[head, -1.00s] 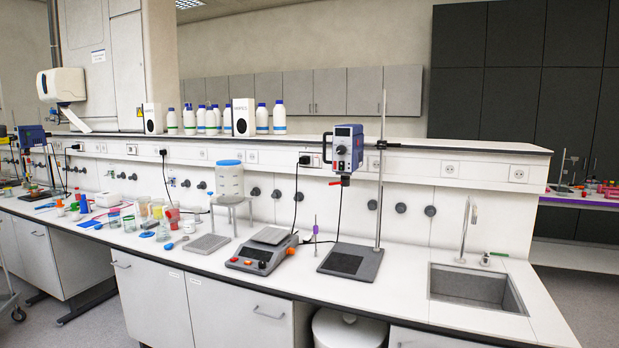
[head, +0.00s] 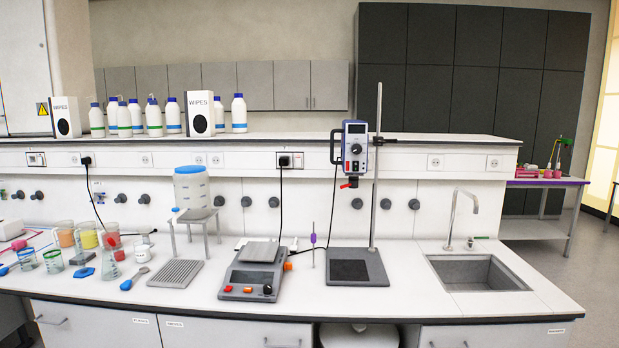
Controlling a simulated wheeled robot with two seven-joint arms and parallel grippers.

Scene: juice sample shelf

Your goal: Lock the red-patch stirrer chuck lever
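An overhead stirrer (head: 354,150), blue and white with a dark front panel, is clamped to an upright metal rod (head: 377,170). The rod rises from a grey base plate (head: 372,281) with a black square on it. A small red lever (head: 349,185) sticks out to the left at the chuck under the stirrer. I cannot make out a separate red patch on the stirrer or its stand. Neither of my grippers is in view.
A hotplate-like balance (head: 252,272), a purple-gripped stick (head: 313,240) and a stand with a tank (head: 192,188) are left of the stirrer. A sink (head: 476,272) with a tap (head: 462,215) is to the right. The bench front edge beside the base is clear.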

